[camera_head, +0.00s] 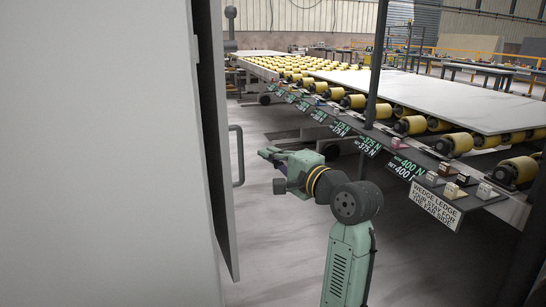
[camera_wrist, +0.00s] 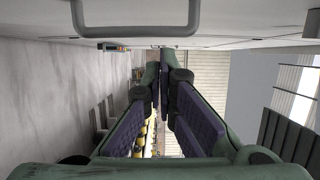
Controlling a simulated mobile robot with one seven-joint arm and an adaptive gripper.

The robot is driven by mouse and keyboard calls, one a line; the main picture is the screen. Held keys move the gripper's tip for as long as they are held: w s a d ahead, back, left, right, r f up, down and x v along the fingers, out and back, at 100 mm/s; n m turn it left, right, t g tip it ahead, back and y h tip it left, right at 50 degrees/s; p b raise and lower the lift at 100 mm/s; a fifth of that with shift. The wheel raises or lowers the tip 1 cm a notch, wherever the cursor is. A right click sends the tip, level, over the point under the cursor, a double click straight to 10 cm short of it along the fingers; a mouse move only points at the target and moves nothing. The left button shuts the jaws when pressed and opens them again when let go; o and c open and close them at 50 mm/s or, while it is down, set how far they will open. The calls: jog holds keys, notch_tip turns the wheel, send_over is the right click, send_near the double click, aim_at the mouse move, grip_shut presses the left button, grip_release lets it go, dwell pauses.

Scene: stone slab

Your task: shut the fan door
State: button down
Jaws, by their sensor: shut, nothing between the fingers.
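The fan door (camera_head: 216,200) is a tall pale grey panel seen nearly edge-on in the head view. It stands ajar, with a dark gap between it and the big white housing (camera_head: 100,150) on the left. Its grey bar handle (camera_head: 238,156) faces right. My gripper (camera_head: 266,153) is just right of the handle, apart from it, and points left toward the door. In the wrist view my fingers (camera_wrist: 164,62) converge at the tips, shut and empty. The door's face runs along the top there, with the handle (camera_wrist: 136,32) at upper left.
A roller table with yellow rollers (camera_head: 354,101) and a pale stone slab (camera_head: 440,98) fills the right. Its front ledge bears labels, small blocks and a sign (camera_head: 436,207). A dark post (camera_head: 376,60) rises there. Grey floor (camera_head: 285,265) is clear between door and table.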

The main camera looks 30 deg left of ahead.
aim_at(226, 157)
jog(key=s+a+p, duration=0.1)
jog(key=a+p, duration=0.1)
jog(key=a, duration=0.5)
jog(key=shift+s, duration=0.3)
jog(key=s+a, duration=0.1)
jog(key=s+p, duration=0.1)
jog(key=s+a, duration=0.1)
jog(key=s, duration=0.1)
jog(key=shift+a, duration=0.3)
jog(key=shift+w, duration=0.1)
